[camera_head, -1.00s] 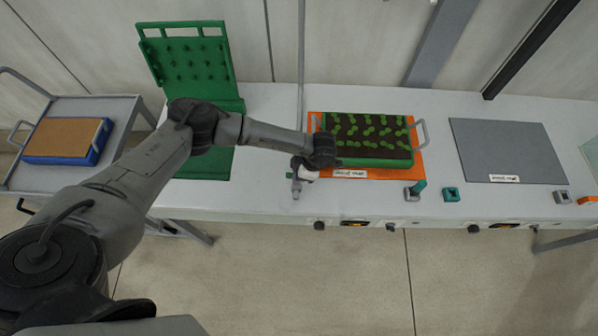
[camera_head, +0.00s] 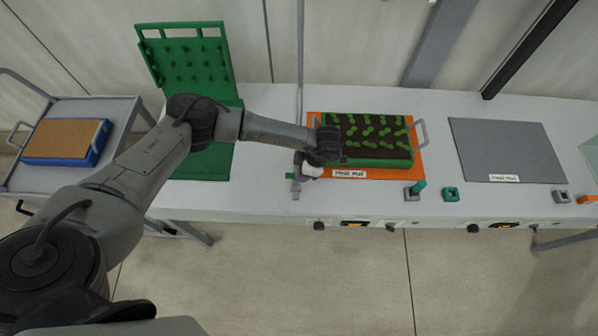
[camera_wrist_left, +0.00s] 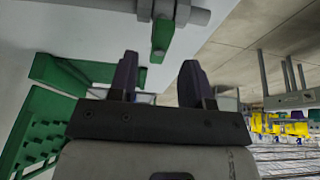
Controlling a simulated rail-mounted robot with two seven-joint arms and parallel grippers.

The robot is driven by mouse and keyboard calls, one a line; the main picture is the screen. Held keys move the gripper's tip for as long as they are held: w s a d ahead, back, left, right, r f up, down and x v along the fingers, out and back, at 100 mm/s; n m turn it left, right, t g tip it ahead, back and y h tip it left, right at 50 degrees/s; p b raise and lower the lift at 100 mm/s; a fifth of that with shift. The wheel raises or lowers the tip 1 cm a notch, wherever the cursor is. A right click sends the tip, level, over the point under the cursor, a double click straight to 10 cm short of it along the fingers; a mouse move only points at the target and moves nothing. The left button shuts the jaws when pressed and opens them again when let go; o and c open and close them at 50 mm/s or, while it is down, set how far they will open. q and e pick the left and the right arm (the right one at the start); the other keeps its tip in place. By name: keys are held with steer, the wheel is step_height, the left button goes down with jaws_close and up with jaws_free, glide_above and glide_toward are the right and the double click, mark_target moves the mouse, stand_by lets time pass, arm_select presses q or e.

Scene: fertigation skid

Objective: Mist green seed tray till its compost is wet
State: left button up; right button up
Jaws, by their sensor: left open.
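The green seed tray (camera_head: 378,161) sits on an orange mat (camera_head: 415,173) on the bench in the head view. It holds dark brown compost with rows of green seedlings; I cannot tell if the compost is wet. My left gripper (camera_wrist_left: 160,80) is open and empty. In the left wrist view a green lever (camera_wrist_left: 160,38) on a grey pipe fitting (camera_wrist_left: 185,14) lies just beyond the fingertips, apart from them. In the head view my wrist hides part of the tray's left side, and the gripper is beside the fitting near the bench's front edge. My right gripper is out of view.
A green pegged rack (camera_head: 190,60) stands behind my arm. A grey mat (camera_head: 508,150) lies clear at right. A trolley (camera_head: 100,160) at left carries a blue tray (camera_head: 60,160). A thin vertical pipe (camera_head: 300,60) rises behind my wrist.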

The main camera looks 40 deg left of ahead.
arm_select(q)
steer(key=v, duration=1.1)
steer(key=shift+f, duration=0.1)
